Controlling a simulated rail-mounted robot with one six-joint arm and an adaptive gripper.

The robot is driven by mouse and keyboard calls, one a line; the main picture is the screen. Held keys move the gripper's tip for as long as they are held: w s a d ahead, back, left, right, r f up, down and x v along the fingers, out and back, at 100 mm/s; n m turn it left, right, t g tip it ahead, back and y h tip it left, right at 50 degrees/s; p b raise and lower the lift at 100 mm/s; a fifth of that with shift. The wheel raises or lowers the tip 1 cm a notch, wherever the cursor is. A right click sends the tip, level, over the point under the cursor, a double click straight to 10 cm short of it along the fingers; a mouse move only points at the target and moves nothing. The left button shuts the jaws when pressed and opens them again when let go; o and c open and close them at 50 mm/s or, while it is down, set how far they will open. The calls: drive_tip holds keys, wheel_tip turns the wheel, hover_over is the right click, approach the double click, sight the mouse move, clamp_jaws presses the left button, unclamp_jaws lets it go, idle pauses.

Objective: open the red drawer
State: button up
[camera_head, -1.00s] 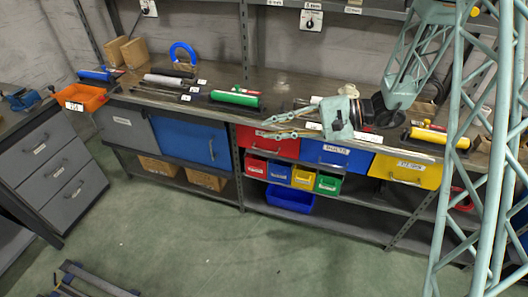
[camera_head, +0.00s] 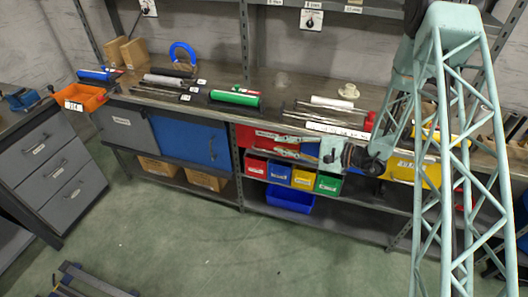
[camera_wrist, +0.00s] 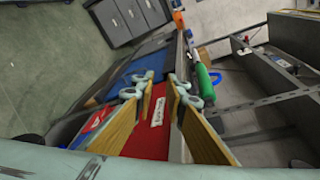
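The red drawer (camera_head: 246,131) is in the row under the workbench top, left of a blue drawer, and looks closed. My gripper (camera_head: 263,143) is open, with its fingers pointing left across the front of the red drawer. One finger is near the drawer's top and the other near its lower edge. In the wrist view the red drawer front (camera_wrist: 165,142) with its white label shows between the two spread fingers (camera_wrist: 161,84). The drawer's handle is hidden or too small to make out, and I cannot tell whether the fingers touch the front.
Small red, blue, yellow and green bins (camera_head: 303,176) sit just below the drawer. The yellow drawer (camera_head: 402,170) is partly behind my arm. The bench top holds a green cylinder (camera_head: 235,97), rods and a cup (camera_head: 348,91).

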sight(266, 151)
drive_tip(key=w+d+f+m+t+h, duration=0.1)
drive_tip(key=w+d+f+m+t, duration=0.1)
drive_tip(key=f, duration=0.8)
drive_tip(key=shift+w+d+f+t, duration=0.3)
drive_tip(key=shift+w+d+t, duration=0.15)
drive_tip(key=shift+d, duration=0.3)
drive_tip(key=shift+g, duration=0.25)
drive_tip(key=shift+b+x, duration=1)
drive_tip(key=shift+x, duration=5.9)
drive_tip(key=shift+w+d+f, duration=0.15)
drive_tip(key=shift+f, duration=0.05)
drive_tip(key=shift+c, duration=0.3)
clamp_jaws()
